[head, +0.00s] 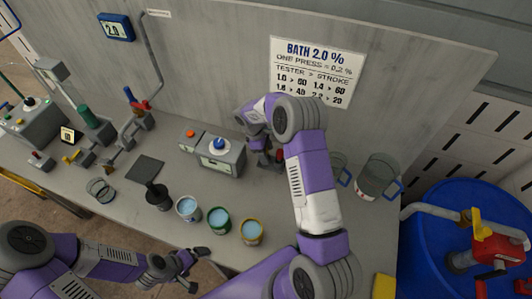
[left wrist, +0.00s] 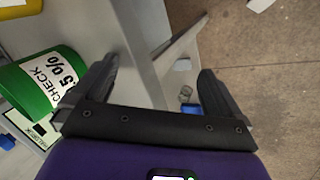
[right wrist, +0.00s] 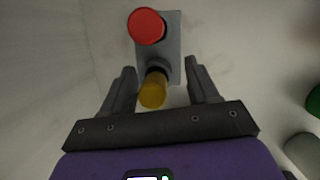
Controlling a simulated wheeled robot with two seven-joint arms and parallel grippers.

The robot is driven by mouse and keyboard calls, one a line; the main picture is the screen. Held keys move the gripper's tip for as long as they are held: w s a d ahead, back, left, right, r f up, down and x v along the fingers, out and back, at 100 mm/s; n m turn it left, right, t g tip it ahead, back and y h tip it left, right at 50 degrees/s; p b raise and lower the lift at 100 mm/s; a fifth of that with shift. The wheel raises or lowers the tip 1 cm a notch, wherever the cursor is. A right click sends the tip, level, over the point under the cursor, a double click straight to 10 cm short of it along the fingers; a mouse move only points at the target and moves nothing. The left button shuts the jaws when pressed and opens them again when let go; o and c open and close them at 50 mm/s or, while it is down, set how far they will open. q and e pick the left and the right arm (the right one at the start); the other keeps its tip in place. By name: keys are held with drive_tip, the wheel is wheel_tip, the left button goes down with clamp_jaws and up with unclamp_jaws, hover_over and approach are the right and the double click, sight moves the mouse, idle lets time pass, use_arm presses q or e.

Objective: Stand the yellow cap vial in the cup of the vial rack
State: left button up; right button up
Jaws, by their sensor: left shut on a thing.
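The yellow cap vial (right wrist: 153,90) shows in the right wrist view as a yellow round top, its body hidden. It sits at the lower end of a grey holder (right wrist: 174,45), which may be the vial rack; I cannot be sure. My right gripper (right wrist: 160,68) is open, with a finger on each side of the yellow cap and visible gaps. In the head view my right gripper (head: 266,160) is partly hidden by its arm.
A red round top (right wrist: 147,26) is on the same grey holder. A green cup (head: 219,220), a grey cup (head: 187,209) and a yellow-rimmed cup (head: 252,233) line the front. A tester (head: 222,160) stands left of my right gripper; a glass beaker (head: 373,180) stands right.

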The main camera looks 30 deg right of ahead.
use_arm(q)
drive_tip(key=f, duration=0.3)
drive_tip(key=shift+s+a, duration=0.35)
use_arm(e)
drive_tip(key=shift+f, duration=0.35)
drive_tip(key=shift+a+r+p, duration=0.2)
drive_tip(key=shift+r+p, duration=0.3)
drive_tip(key=shift+r, duration=0.05)
use_arm(q)
drive_tip(key=shift+n+g, duration=0.3)
drive_tip(key=shift+g, duration=0.1)
drive_tip(key=r+p, duration=0.2)
drive_tip(key=p, duration=0.1)
drive_tip(key=r+p, duration=0.2)
drive_tip(key=shift+w+d+r, duration=0.1)
drive_tip(key=shift+w+d, duration=0.15)
drive_tip(key=shift+d, duration=0.1)
use_arm(e)
drive_tip(key=v, duration=0.7)
drive_tip(key=shift+r, duration=0.25)
use_arm(q)
drive_tip(key=shift+r, duration=0.1)
use_arm(e)
drive_tip(key=shift+w+d, duration=0.1)
drive_tip(key=shift+d, duration=0.05)
use_arm(q)
drive_tip(key=shift+r, duration=0.1)
